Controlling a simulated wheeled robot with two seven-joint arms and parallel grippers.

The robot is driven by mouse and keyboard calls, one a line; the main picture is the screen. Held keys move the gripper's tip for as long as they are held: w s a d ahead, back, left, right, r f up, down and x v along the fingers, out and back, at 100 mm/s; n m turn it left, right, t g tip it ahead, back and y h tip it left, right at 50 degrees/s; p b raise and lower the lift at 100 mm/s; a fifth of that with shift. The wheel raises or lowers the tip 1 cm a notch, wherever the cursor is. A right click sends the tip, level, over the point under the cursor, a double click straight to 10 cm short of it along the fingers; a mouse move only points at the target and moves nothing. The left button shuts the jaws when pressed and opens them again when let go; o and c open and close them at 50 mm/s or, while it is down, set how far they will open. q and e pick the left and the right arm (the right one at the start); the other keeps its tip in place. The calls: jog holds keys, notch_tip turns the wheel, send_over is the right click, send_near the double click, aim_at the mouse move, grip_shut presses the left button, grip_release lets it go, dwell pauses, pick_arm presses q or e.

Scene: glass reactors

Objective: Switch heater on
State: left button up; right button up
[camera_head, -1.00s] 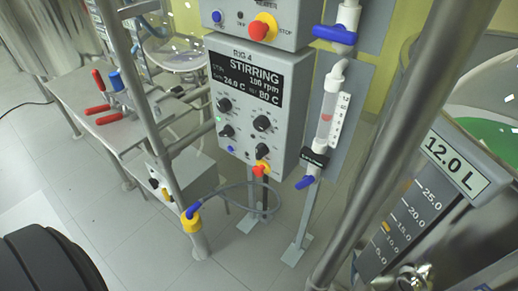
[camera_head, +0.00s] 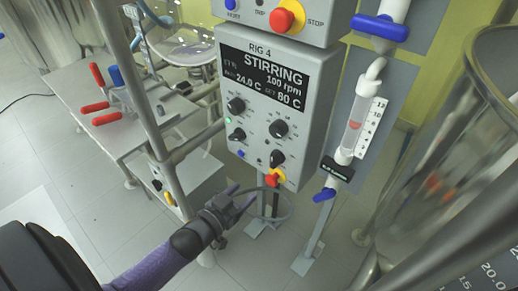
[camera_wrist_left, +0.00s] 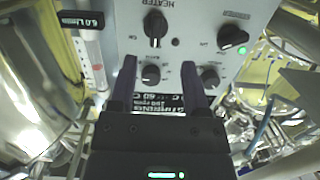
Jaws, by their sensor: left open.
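The grey RIG 4 control box (camera_head: 262,90) has a display reading STIRRING, 100 rpm, 24.0 C and set 80 C. The black heater knob (camera_head: 277,158) is at its lower right; in the left wrist view this knob (camera_wrist_left: 155,28) sits beside the label HEATER, with a small dark lamp near it. The stirring knob (camera_head: 237,135) has a lit green lamp. My left gripper (camera_head: 243,197) is open and empty, below and in front of the box. In the left wrist view its fingers (camera_wrist_left: 159,70) point at the panel, apart from the heater knob. My right gripper is out of view.
A tube with a blue valve (camera_head: 324,194) stands to the right. A metal post (camera_head: 135,90) and a bench with red-handled clamps (camera_head: 105,118) are at left.

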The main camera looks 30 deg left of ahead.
aim_at(272, 157)
pick_arm(q)
jog(key=shift+t+h, duration=0.4)
jog(key=shift+t, duration=0.2)
jog(key=w+r+b, duration=0.1)
jog(key=w, duration=0.2)
jog(key=w+d+r+b, duration=0.1)
jog(key=w, duration=0.2)
jog(key=w+r+b, duration=0.1)
jog(key=w, duration=0.2)
jog(key=shift+w+d+r+b, duration=0.1)
jog(key=shift+w+d+b, duration=0.05)
jog(key=shift+w+b, duration=0.2)
jog(key=shift+w+d+r, duration=0.1)
jog(key=shift+w+r, duration=0.05)
jog(key=shift+w, duration=0.55)
jog(key=shift+c, duration=1.2)
grip_shut()
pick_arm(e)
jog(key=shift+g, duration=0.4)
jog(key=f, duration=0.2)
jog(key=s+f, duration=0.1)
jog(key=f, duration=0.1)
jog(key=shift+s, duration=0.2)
